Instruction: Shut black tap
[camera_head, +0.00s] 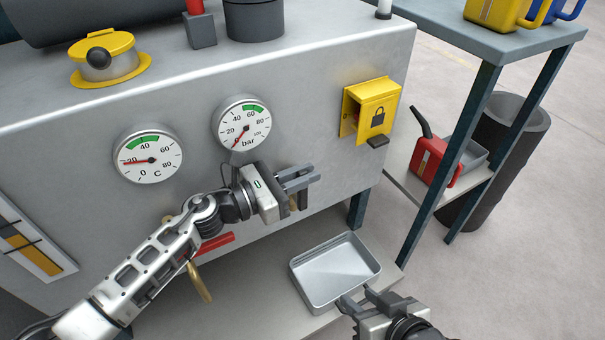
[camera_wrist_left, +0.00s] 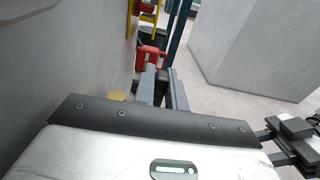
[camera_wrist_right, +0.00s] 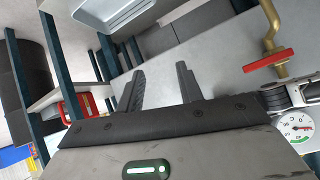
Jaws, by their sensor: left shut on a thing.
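My left gripper (camera_head: 301,179) is in front of the machine's grey front panel, below the bar gauge, with its fingers pointing right. In the left wrist view its fingers close on a dark piece, the black tap's handle (camera_wrist_left: 161,88). The gripper hides most of the tap in the head view. My right gripper (camera_head: 368,302) is open and empty at the lower right, near the tray. A second tap with a red handle (camera_head: 212,245) sits left of the left gripper; it also shows in the right wrist view (camera_wrist_right: 268,60).
A metal tray (camera_head: 335,272) lies on the low ledge under the panel. Two gauges (camera_head: 148,156) and a yellow lock box (camera_head: 370,107) stick out from the panel. A shelf unit with a red oil can (camera_head: 432,160) stands at the right.

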